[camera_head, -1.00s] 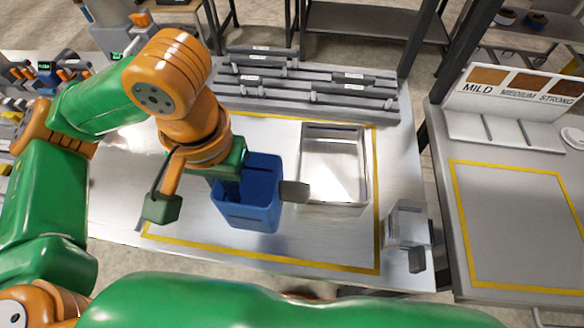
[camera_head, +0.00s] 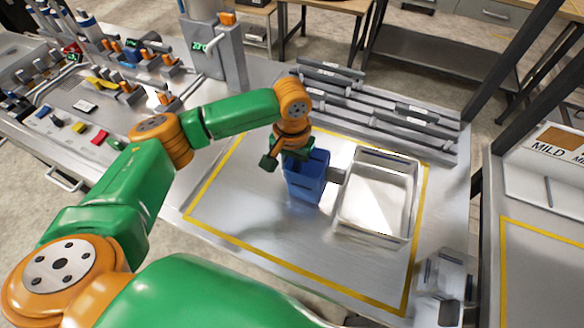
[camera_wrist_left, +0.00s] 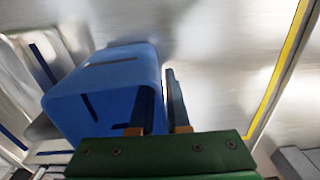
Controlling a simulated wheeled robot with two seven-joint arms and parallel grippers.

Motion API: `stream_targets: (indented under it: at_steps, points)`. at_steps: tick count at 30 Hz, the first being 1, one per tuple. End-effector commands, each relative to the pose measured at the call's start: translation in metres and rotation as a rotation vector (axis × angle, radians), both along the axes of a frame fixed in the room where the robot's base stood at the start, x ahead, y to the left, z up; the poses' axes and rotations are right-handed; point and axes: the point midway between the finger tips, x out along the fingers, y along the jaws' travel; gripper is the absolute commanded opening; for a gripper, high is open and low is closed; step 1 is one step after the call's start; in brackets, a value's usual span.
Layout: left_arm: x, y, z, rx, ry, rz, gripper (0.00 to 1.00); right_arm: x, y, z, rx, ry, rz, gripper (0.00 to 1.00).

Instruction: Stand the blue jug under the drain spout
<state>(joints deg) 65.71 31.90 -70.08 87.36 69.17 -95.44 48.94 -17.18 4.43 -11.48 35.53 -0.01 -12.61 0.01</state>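The blue jug (camera_head: 306,180) stands upright on the metal table inside the yellow outline, left of a steel tray. A grey block, seemingly its handle, sticks out on its right. My left gripper (camera_head: 290,152) is at the jug's far-left upper edge, partly hidden by its own wrist. In the left wrist view the jug (camera_wrist_left: 105,85) fills the left side. The gripper's two fingers (camera_wrist_left: 160,92) are apart, with the jug's right edge seemingly between them; contact is unclear. My right gripper is not in view. I cannot tell which fixture is the drain spout.
The steel tray (camera_head: 345,222) is close to the jug's right. Grey rails (camera_head: 385,100) lie behind. A clear container (camera_head: 445,275) stands at the front right. A grey column with a green display (camera_head: 218,55) and several dispensers stand at the back left. The table left of the jug is clear.

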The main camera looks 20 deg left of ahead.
Motion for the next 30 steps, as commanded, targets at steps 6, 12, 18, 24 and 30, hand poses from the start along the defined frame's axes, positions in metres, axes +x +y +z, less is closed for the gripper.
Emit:
stream_targets:
  at_steps: [6, 12, 18, 24, 30]
  points:
    - [0.0, 0.0, -0.001, -0.001, 0.001, 0.001, 0.35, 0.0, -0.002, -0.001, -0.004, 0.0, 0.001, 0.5]
    - [0.0, -0.001, 0.004, -0.003, -0.001, 0.001, 0.35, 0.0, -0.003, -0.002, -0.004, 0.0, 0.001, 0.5]
    - [0.001, -0.001, 0.052, -0.005, -0.007, 0.0, 0.35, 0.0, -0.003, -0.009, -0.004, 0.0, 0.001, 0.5]
    - [0.001, -0.001, 0.104, -0.004, -0.005, 0.001, 0.35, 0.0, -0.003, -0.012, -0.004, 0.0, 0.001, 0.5]
    - [0.027, -0.009, 0.121, -0.038, -0.136, -0.045, 0.7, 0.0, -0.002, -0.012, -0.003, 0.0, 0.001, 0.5]
